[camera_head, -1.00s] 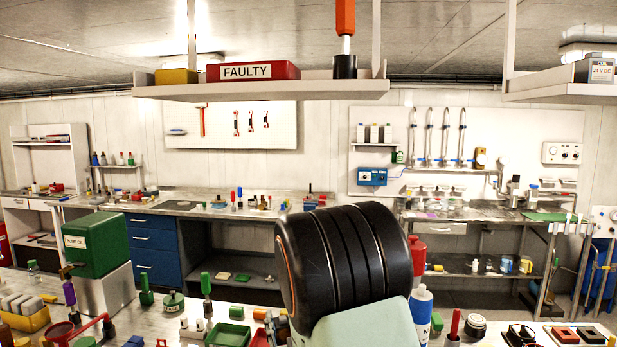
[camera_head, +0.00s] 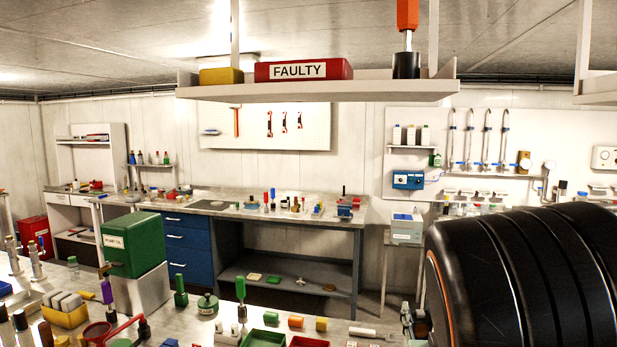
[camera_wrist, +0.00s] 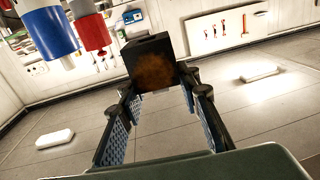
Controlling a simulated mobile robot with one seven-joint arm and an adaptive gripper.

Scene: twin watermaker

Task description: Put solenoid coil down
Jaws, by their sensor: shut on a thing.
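The solenoid coil (camera_wrist: 152,70) appears in the wrist view as a dark block with a rusty brown face. My gripper (camera_wrist: 160,88) has its two fingers shut on it, one at each side. The coil is held clear, with the room behind it. In the head view a black link of my arm fills the lower right, and I cannot make out the coil there.
A workbench in front holds a green box (camera_head: 133,243), a yellow bin (camera_head: 65,315), a green tray (camera_head: 262,339) and several small parts. A shelf (camera_head: 320,92) with a red FAULTY bin (camera_head: 303,69) hangs above. A blue-and-white bottle (camera_wrist: 47,32) is near my gripper.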

